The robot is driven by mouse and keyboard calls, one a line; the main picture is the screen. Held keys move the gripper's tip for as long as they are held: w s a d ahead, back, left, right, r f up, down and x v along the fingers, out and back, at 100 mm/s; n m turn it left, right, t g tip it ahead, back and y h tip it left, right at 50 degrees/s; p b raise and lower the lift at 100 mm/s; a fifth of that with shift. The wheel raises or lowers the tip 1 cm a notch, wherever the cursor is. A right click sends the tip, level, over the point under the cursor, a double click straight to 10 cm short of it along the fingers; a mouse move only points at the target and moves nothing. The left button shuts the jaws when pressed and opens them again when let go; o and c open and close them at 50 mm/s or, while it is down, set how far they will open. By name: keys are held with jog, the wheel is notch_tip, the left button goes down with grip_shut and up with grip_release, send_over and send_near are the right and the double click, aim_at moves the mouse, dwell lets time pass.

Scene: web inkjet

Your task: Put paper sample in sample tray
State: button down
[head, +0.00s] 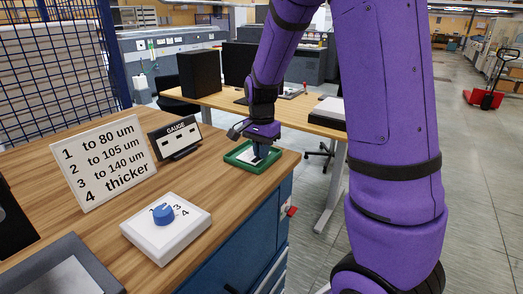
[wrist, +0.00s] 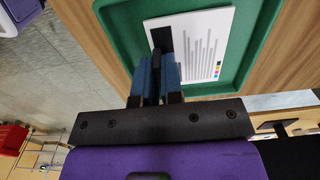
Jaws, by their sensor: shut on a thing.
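The paper sample (wrist: 208,45) is a white card with grey bars, small colour patches and a dark tab. In the wrist view it lies within the outline of the green sample tray (wrist: 264,45). My gripper (wrist: 157,75) has blue fingers shut on the dark tab at the card's edge. In the head view my gripper (head: 262,152) points down into the green tray (head: 231,159) at the wooden bench's right end. The card is mostly hidden there by the fingers. I cannot tell whether it touches the tray floor.
A white box with a blue knob (head: 163,214) stands near the front of the bench. A thickness sign (head: 103,162) and a black gauge (head: 175,138) stand left of the tray. A second desk (head: 310,112) is behind. Bare wood lies between knob box and tray.

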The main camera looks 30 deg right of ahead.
jog(key=shift+f, duration=0.15)
jog(key=c, duration=1.3)
grip_release()
jog(key=shift+o, duration=0.2)
notch_tip(320, 180, up, 12)
jog(key=f, duration=0.1)
jog(key=s+a+r+n+t, duration=0.2)
jog(key=s+n, duration=0.4)
jog(key=s, duration=0.6)
jog(key=s+a+r+n+t, duration=0.3)
jog(key=s+a+r+n, duration=0.2)
jog(key=s, duration=0.7)
jog(key=a+n, duration=0.1)
jog(key=n, duration=0.1)
jog(key=shift+a+n, duration=0.15)
jog(key=shift+n, duration=0.15)
